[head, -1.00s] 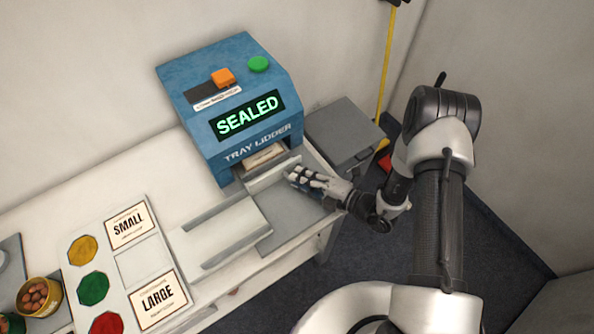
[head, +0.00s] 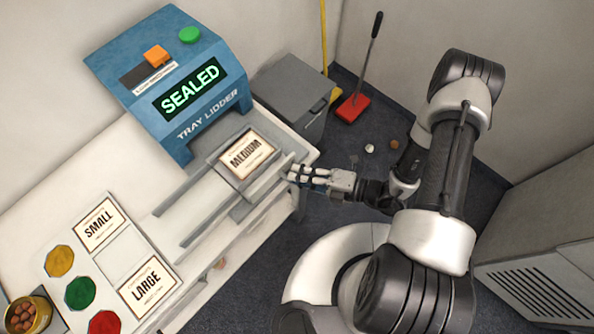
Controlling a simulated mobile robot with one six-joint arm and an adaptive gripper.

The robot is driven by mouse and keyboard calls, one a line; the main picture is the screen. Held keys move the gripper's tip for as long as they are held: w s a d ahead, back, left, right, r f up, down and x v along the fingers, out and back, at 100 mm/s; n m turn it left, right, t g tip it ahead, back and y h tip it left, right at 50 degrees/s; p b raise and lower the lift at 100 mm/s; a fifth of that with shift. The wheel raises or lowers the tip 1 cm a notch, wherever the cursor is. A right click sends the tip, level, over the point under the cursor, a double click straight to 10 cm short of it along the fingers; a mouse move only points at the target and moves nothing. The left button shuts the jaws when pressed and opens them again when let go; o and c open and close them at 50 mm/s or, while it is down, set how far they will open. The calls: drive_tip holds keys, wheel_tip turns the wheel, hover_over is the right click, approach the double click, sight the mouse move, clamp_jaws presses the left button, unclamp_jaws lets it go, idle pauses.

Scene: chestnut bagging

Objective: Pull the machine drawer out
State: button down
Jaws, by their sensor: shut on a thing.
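The blue tray lidder (head: 172,80) stands at the back of the white table, its screen reading SEALED. Its grey drawer (head: 227,190) is out in front of the machine, and a card marked MEDIUM (head: 247,155) lies in it. My gripper (head: 294,174) is at the drawer's front edge, shut on the drawer's front or handle. The exact grip is partly hidden by the fingers.
A board with SMALL (head: 99,224) and LARGE (head: 148,287) cards and coloured discs lies at the left. A pot of chestnuts (head: 27,314) is at the lower left. A grey box (head: 303,86) stands right of the machine. A red dustpan (head: 353,108) is on the floor.

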drive_tip(key=shift+s+f, duration=0.15)
drive_tip(key=c, duration=1.9)
unclamp_jaws()
drive_tip(key=shift+d, duration=0.2)
drive_tip(key=v, duration=1.2)
